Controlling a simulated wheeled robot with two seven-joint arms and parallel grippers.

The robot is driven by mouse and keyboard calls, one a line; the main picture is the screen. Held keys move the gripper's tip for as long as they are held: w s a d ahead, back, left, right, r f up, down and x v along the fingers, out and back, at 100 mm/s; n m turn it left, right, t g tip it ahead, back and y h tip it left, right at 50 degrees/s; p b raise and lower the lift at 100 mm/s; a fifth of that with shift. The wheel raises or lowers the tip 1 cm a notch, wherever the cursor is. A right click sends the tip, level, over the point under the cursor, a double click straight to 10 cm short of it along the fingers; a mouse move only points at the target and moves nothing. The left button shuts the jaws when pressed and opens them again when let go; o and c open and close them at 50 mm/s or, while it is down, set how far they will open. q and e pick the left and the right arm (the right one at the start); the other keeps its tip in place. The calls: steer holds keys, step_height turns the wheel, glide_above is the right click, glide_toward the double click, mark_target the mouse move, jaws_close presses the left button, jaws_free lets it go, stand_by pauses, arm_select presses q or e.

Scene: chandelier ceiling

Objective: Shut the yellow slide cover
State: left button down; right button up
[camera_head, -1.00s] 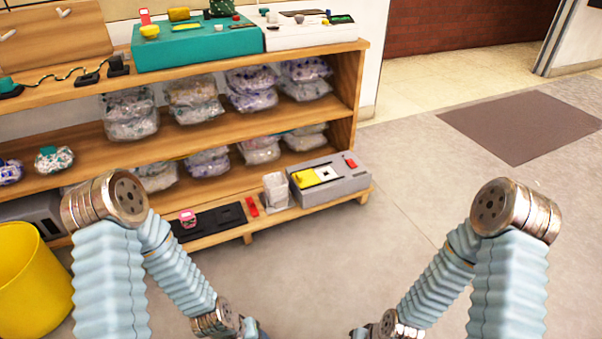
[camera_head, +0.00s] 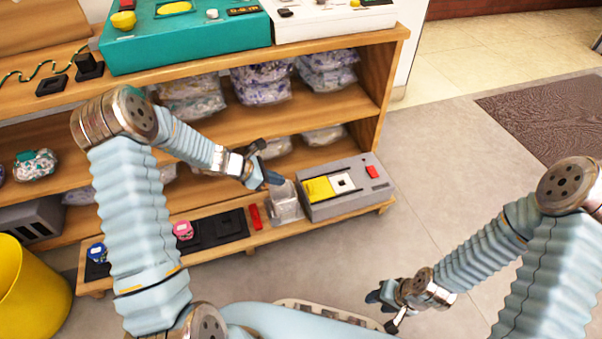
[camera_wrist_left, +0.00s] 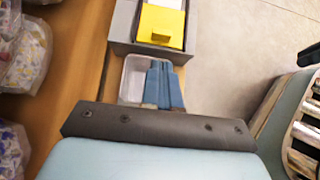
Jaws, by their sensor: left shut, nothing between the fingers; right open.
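The yellow slide cover (camera_head: 318,189) sits in the top of a grey box (camera_head: 350,199) on the lowest shelf. A white square with a dark centre shows beside it, to its right. In the left wrist view the yellow slide cover (camera_wrist_left: 161,24) has a small raised tab on its near part. My left gripper (camera_head: 275,178) is shut and empty, a little left of the grey box and near a clear container. Its blue fingers (camera_wrist_left: 165,86) are together in the wrist view, short of the cover and apart from it. My right gripper (camera_head: 380,308) is open and empty, low over the floor.
The clear container (camera_head: 285,207) stands left of the grey box, beside a red block (camera_head: 255,216). A red button (camera_head: 372,171) is on the box's right end. A shelf board and bagged items (camera_head: 262,85) are above. A yellow bin (camera_head: 28,290) stands at left.

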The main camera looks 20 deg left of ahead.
arm_select(q)
steer(key=b, duration=0.2)
glide_toward(326, 186)
steer(key=a+f, duration=0.1)
steer(key=s+f, duration=0.1)
steer(key=shift+a+f, duration=0.35)
steer(key=shift+a, duration=0.05)
steer(key=shift+d, duration=0.1)
steer(key=w+d, duration=0.1)
steer(key=d, duration=0.1)
steer(key=w+d, duration=0.2)
steer(key=d, duration=0.1)
steer(key=w+d, duration=0.2)
steer(key=shift+d, duration=0.2)
steer(key=shift+d+r, duration=0.1)
steer(key=shift+w+r, duration=0.1)
